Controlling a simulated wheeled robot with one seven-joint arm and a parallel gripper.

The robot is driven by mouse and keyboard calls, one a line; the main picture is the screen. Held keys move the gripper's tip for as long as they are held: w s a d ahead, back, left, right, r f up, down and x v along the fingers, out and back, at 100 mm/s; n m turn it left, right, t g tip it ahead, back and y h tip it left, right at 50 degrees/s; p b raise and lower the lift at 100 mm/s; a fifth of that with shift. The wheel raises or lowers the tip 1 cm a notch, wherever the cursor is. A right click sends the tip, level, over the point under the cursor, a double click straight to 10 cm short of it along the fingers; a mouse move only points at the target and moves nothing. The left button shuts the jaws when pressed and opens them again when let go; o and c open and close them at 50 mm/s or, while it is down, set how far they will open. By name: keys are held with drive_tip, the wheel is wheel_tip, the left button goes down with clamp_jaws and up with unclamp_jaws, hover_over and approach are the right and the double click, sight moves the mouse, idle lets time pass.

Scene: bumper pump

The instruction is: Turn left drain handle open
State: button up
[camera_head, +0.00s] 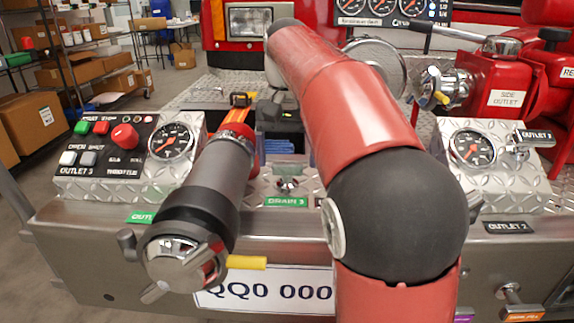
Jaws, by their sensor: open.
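A small chrome drain handle (287,185) sits in the bumper's middle recess, above a green label reading DRAIN 3. My red arm reaches forward and bends down past its far end. My gripper (285,158) appears as dark parts behind the arm and a grey cylinder, above and beyond the handle. Its two dark fingers look spread apart and empty, partly hidden. I see no contact with the handle, but the exact gap is hard to judge. The area right of the handle is hidden by my arm.
A grey nozzle-like cylinder (205,195) with chrome end and yellow lever (247,262) stands close left. Gauge panels sit at left (130,150) and right (490,160). A black-tipped handle (127,240) projects from the bumper front. Shelves with boxes (75,70) stand far left.

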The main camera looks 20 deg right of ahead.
drive_tip(key=shift+f, duration=0.95)
drive_tip(key=c, duration=1)
